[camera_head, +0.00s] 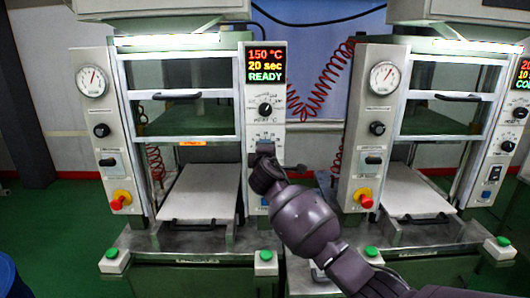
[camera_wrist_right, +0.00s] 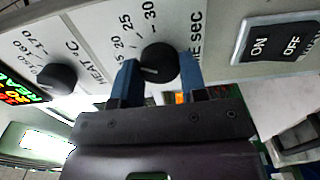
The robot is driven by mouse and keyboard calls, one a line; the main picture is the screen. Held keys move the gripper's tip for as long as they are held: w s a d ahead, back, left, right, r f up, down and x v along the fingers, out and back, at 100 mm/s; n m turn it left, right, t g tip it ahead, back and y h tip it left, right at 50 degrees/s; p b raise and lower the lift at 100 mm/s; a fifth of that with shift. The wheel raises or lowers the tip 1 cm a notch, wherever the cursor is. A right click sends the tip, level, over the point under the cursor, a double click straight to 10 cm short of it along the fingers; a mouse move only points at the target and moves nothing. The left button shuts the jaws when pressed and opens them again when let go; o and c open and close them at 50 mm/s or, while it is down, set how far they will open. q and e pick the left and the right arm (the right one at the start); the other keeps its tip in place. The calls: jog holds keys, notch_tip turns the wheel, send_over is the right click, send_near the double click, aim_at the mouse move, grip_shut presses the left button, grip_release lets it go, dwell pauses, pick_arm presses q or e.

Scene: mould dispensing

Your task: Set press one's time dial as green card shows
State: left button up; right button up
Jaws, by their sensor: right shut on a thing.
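Press one appears to be the left press, with a display (camera_head: 266,64) reading 150 °C, 20 sec, READY. Its black time dial (camera_wrist_right: 160,60) sits on the front panel, with 20, 25 and 30 marks around it in the wrist view. My right gripper (camera_wrist_right: 159,76) is shut on this dial, one blue finger on each side. A pale pointer line shows on the dial's left part; I cannot tell its exact mark. In the head view my right gripper (camera_head: 263,158) covers the dial. My left gripper is not in view. No green card is in view.
The heat dial (camera_wrist_right: 57,77) is left of the time dial in the wrist view, and an ON/OFF switch (camera_wrist_right: 276,45) is to its right. Press one's plate (camera_head: 200,190) lies left of my gripper. A second press (camera_head: 378,130) stands to the right, beyond my forearm.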

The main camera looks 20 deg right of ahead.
jog(key=o, duration=0.9)
jog(key=shift+s, duration=0.1)
jog(key=v, duration=1)
jog(key=shift+s+a+p, duration=0.1)
jog(key=shift+s+p, duration=0.2)
